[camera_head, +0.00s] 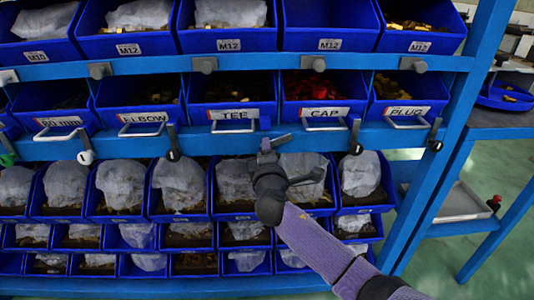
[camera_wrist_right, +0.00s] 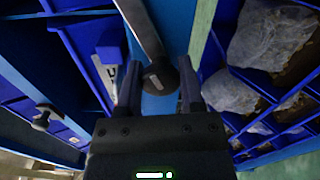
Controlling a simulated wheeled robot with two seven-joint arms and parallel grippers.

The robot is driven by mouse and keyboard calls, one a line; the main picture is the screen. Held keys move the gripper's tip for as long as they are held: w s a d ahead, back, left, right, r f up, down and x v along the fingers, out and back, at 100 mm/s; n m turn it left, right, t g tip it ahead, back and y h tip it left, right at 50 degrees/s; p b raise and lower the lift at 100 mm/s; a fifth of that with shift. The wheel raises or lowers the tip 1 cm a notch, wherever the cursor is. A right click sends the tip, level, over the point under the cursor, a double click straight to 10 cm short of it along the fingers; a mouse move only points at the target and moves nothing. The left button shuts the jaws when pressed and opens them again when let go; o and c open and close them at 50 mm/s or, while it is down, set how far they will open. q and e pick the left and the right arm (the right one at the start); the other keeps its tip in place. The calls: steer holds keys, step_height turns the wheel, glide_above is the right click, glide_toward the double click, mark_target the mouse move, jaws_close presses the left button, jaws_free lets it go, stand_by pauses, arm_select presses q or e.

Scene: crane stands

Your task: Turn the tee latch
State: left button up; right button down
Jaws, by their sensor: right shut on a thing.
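The TEE bin (camera_head: 232,117) is a blue drawer with a silver handle, in the middle of the labelled row. The tee latch (camera_head: 265,122) is at its right on the blue rail, its lower part hidden behind my right gripper (camera_head: 267,148). In the right wrist view the latch's grey lever (camera_wrist_right: 141,28) comes down to a dark round knob (camera_wrist_right: 159,77) with a pale mark. My right gripper's two fingers (camera_wrist_right: 160,90) stand on either side of this knob, shut on it. My left gripper is not in view.
Neighbouring latches hang beside the other bins, including the ELBOW latch (camera_head: 173,154) and the CAP latch (camera_head: 355,149). Bins with bagged parts (camera_head: 180,184) fill the rows below. A blue rack post (camera_head: 450,150) stands at the right, with green floor beyond.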

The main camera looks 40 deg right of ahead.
steer(key=m, duration=0.2)
steer(key=shift+f+m, duration=0.15)
steer(key=shift+m, duration=0.25)
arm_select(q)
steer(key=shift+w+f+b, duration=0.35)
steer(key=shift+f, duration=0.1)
arm_select(e)
steer(key=shift+m, duration=0.8)
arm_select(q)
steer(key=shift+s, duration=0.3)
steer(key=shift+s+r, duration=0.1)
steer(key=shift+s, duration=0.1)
arm_select(e)
steer(key=shift+c, duration=1.1)
jaws_free()
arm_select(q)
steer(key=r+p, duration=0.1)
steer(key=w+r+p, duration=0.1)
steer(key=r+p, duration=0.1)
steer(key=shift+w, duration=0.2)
arm_select(e)
steer(key=v, duration=1)
